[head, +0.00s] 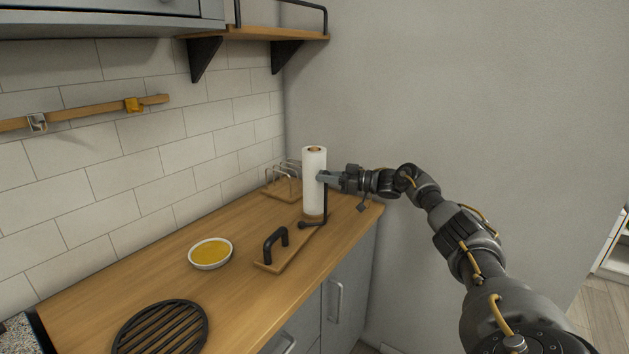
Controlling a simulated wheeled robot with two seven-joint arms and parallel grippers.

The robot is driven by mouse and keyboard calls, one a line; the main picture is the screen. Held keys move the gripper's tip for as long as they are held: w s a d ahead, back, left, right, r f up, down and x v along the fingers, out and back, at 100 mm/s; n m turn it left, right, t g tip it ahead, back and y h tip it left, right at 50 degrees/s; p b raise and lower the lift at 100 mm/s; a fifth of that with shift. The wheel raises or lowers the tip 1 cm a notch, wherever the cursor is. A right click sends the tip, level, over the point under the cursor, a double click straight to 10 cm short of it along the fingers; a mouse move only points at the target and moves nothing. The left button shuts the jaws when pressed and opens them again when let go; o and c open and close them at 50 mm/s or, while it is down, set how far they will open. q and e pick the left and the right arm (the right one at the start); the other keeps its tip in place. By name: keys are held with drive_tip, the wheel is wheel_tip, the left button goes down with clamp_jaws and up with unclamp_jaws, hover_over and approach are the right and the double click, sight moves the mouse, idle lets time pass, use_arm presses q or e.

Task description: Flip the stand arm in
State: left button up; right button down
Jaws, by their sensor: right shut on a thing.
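A white paper towel roll (314,190) stands upright near the far right end of the wooden counter. The black stand arm (325,205) rises beside the roll's right side, with a short foot running low to the left. My right gripper (323,176) reaches in from the right at the upper part of the roll and is shut on the top of the stand arm; the fingers hide the exact contact. My left gripper is not in view.
A wooden board with a black handle (276,239) lies in front of the roll. A wire rack (284,180) stands behind it. A bowl of yellow contents (210,253) and a round black trivet (162,328) are nearer. A shelf (262,34) hangs above; the tiled wall bounds the left.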

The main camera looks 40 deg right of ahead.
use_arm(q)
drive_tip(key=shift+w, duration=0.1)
use_arm(e)
drive_tip(key=shift+s+d, duration=0.1)
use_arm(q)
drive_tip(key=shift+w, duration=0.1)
use_arm(e)
drive_tip(key=c, duration=1.3)
unclamp_jaws()
drive_tip(key=shift+o, duration=0.2)
drive_tip(key=shift+s+d+f, duration=0.1)
drive_tip(key=shift+s, duration=0.1)
use_arm(q)
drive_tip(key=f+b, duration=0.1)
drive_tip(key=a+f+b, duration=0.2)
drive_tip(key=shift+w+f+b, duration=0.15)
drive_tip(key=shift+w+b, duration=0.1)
drive_tip(key=shift+b, duration=0.05)
use_arm(e)
drive_tip(key=v, duration=1)
drive_tip(key=shift+c, duration=0.4)
